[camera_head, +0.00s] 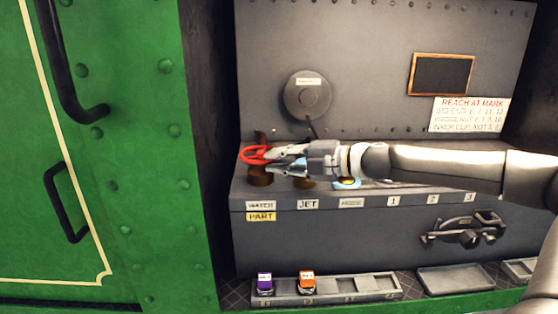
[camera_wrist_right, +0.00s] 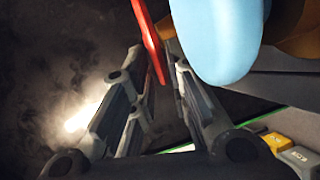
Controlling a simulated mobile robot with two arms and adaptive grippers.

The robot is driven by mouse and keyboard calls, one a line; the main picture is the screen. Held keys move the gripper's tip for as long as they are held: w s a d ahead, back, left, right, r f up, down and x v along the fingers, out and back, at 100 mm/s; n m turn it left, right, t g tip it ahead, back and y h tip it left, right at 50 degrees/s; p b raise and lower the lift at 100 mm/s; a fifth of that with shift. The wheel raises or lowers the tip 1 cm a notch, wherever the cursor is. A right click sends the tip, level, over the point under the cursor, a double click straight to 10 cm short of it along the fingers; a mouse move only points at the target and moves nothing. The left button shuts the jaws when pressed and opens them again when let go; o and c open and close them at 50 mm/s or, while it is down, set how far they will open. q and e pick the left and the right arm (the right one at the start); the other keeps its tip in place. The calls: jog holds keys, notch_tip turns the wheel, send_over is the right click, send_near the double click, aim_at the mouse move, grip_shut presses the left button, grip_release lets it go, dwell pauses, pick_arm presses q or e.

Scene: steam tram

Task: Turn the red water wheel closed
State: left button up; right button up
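The red water wheel (camera_head: 254,154) sits at the left end of the dark grey console, above the WATER label (camera_head: 261,205). My right gripper (camera_head: 276,158) reaches it from the right, with its fingertips at the wheel's right side. In the right wrist view, a red piece of the wheel's rim (camera_wrist_right: 150,40) passes between the two fingers of the gripper (camera_wrist_right: 160,75). The fingers stand apart, and a gap shows beside the rim. The wheel's hub and part of its right side are hidden. My left gripper is not in view.
A light blue rounded thing (camera_head: 347,183) is beside my right gripper and large in the wrist view (camera_wrist_right: 218,40). A yellow PART label (camera_head: 261,217) is below WATER. A tray (camera_head: 380,287) holds a purple item (camera_head: 265,283) and an orange item (camera_head: 307,282). A green panel (camera_head: 130,200) stands left.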

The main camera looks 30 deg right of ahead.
grip_shut()
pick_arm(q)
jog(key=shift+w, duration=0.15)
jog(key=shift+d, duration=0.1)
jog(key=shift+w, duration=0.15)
pick_arm(e)
jog(key=shift+a, duration=0.15)
jog(key=shift+s+a+m+t+h+b, duration=0.1)
jog(key=shift+a+m+t+h+b, duration=0.25)
jog(key=shift+m+h, duration=0.35)
jog(key=shift+a+f+m+t+h+b, duration=0.15)
jog(key=shift+a+m+t+h+b, duration=0.2)
jog(key=shift+m+h+b, duration=0.45)
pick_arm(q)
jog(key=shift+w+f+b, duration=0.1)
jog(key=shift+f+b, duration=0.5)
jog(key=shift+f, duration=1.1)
pick_arm(e)
jog(key=shift+a+m+h, duration=0.15)
jog(key=shift+m+h, duration=0.25)
jog(key=shift+h, duration=0.4)
jog(key=o, duration=0.5)
grip_release()
